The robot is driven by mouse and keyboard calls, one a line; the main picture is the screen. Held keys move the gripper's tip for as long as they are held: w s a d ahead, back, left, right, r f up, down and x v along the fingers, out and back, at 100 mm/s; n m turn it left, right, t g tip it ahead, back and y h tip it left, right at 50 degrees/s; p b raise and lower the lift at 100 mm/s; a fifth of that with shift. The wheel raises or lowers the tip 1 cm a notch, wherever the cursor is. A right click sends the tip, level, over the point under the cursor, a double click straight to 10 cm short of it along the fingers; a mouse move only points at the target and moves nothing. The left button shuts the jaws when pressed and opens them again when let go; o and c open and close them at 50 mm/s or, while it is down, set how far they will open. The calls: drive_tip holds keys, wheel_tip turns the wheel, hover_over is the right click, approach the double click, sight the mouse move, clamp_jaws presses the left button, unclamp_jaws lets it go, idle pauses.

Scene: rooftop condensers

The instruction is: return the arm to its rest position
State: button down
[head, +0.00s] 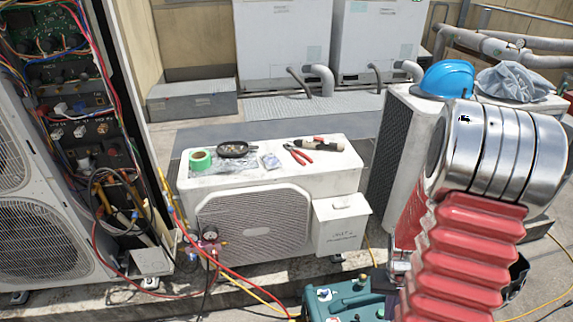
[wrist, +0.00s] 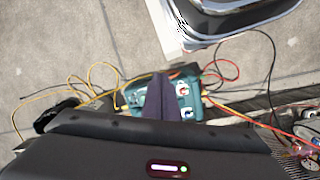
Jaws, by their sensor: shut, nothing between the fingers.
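My arm, with red ribbed bellows (head: 460,255) and shiny metal rings (head: 508,148), stands bent at the right of the head view. It hides part of what lies behind it. My gripper is out of sight in the head view. In the wrist view my gripper (wrist: 161,82) shows as a dark wedge of closed fingers, with nothing held. It points over a teal machine (wrist: 132,98) on the ground; I cannot tell the height between them.
The teal machine (head: 345,300) also shows in the head view. Hoses and a gauge (head: 210,234) hang beside an open unit (head: 40,190). A condenser (head: 255,222) carries pliers (head: 298,152), tape (head: 200,159) and a dish. A blue helmet (head: 447,78) sits behind my arm.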

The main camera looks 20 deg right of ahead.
drive_tip(key=w+a+r+n+t, duration=0.1)
drive_tip(key=a+r+n+t, duration=0.2)
drive_tip(key=a+r, duration=0.9)
drive_tip(key=w+a+r+n+t, duration=0.1)
drive_tip(key=a+r+t, duration=0.3)
drive_tip(key=a+r, duration=0.8)
wheel_tip(320, 180, up, 8)
drive_tip(key=shift+w+a+r+n, duration=0.2)
drive_tip(key=shift+a+n, duration=0.2)
drive_tip(key=shift+n, duration=0.5)
